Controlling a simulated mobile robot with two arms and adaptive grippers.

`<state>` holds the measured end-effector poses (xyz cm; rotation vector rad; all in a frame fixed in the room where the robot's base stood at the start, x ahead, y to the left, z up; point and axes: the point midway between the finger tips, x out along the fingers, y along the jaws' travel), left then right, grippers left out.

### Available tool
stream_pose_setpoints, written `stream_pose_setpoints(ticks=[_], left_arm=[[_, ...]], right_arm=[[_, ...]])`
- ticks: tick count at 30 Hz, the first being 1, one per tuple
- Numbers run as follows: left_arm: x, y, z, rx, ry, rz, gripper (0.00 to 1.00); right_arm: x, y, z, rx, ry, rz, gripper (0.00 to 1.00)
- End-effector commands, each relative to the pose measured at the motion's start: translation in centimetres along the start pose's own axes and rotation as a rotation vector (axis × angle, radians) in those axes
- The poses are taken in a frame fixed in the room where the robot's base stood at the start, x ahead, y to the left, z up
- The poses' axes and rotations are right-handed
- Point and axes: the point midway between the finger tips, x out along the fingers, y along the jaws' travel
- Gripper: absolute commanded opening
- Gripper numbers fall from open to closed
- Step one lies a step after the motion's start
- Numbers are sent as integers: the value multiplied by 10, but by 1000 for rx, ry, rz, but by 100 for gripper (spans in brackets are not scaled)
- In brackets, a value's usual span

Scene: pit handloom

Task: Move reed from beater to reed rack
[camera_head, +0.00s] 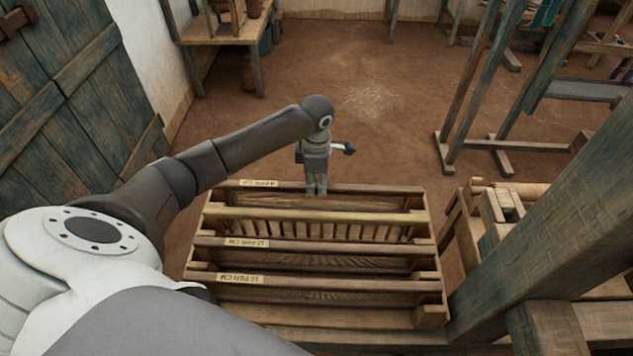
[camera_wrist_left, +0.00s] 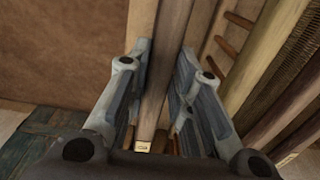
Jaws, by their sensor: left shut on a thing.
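The reed rack (camera_head: 432,316) is a wooden frame in front of me with several long bars running left to right. The rearmost bar, which looks like the top of a reed (camera_head: 375,189), carries a pale tag at its left end. My left gripper (camera_head: 316,190) points down over the back of the rack, shut on this bar. In the left wrist view the two fingers (camera_wrist_left: 160,85) stand on either side of the wooden bar (camera_wrist_left: 168,50), with its small tag between them. The reed's lower part is hidden in the rack. I cannot make out the beater. My right gripper is not in view.
Two more tagged bars (camera_head: 350,249) lie nearer in the rack, and an untagged olive bar (camera_head: 350,216) lies between. Thick loom timbers (camera_head: 560,220) stand close on the right. A table (camera_head: 225,35) is at the back left. Bare earth floor (camera_head: 390,110) lies behind the rack.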

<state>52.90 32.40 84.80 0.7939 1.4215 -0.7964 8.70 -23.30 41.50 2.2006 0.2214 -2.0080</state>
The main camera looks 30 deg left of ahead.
Motion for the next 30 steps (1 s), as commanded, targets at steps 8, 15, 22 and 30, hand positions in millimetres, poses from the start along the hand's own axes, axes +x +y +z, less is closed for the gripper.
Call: stream_pose_setpoints(ticks=[8,15,22,30], left_arm=[[-1,0,0,0,-1,1,46],[1,0,0,0,1,-1,46],[-17,1,0,1,-2,4,46],[-74,2,0,1,-2,6,46]], right_arm=[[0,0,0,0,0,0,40],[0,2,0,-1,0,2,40],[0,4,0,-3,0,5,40],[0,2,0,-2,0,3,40]])
